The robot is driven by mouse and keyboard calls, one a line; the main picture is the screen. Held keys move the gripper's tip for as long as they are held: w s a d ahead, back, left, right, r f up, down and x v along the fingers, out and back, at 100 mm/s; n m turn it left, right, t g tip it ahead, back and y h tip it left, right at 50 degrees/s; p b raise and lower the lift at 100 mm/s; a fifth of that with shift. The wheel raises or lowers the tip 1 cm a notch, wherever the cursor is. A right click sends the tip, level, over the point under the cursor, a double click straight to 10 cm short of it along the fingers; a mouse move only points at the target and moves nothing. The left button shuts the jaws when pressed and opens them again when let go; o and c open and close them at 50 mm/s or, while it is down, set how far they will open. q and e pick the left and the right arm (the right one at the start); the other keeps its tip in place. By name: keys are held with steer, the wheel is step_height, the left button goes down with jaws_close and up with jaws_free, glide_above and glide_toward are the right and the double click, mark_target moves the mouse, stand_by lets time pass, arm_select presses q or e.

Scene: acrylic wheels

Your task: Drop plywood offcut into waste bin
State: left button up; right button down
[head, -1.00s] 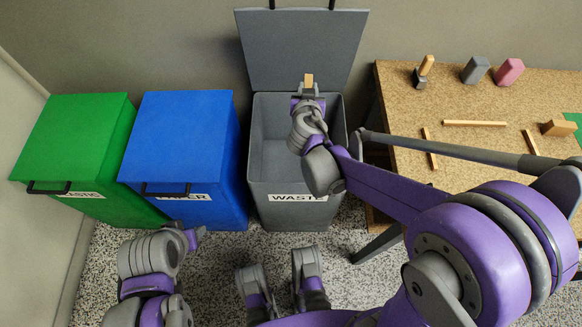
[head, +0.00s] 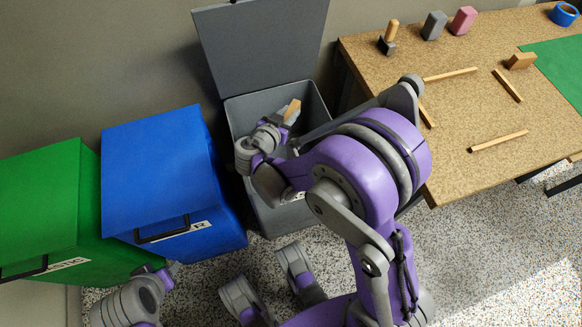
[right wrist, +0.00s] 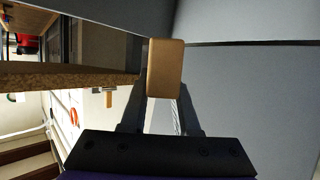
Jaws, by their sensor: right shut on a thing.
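The plywood offcut (head: 292,109), a small tan block, is held in my right gripper (head: 283,118). In the right wrist view the offcut (right wrist: 165,68) sits between the two fingertips, which are shut on it. In the head view the gripper and offcut are over the mouth of the grey waste bin (head: 241,112). The bin's lid (head: 262,48) stands open at the back. My arm hides part of the bin's opening and front label. My left gripper (head: 165,272) is low at the lower left, in front of the blue bin; its jaws are too small to read.
A blue bin (head: 155,150) and a green bin (head: 40,205), both with closed lids, stand left of the waste bin. A workbench (head: 465,110) on the right carries wooden strips, several blocks, blue tape (head: 564,13) and a green mat (head: 560,70).

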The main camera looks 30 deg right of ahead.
step_height(320, 180, down, 6)
steer(key=b, duration=0.4)
steer(key=shift+r, duration=0.15)
steer(key=c, duration=0.6)
jaws_free()
steer(key=p+v, duration=0.2)
steer(key=v, duration=0.9)
steer(key=shift+d, duration=0.1)
steer(key=shift+d, duration=0.1)
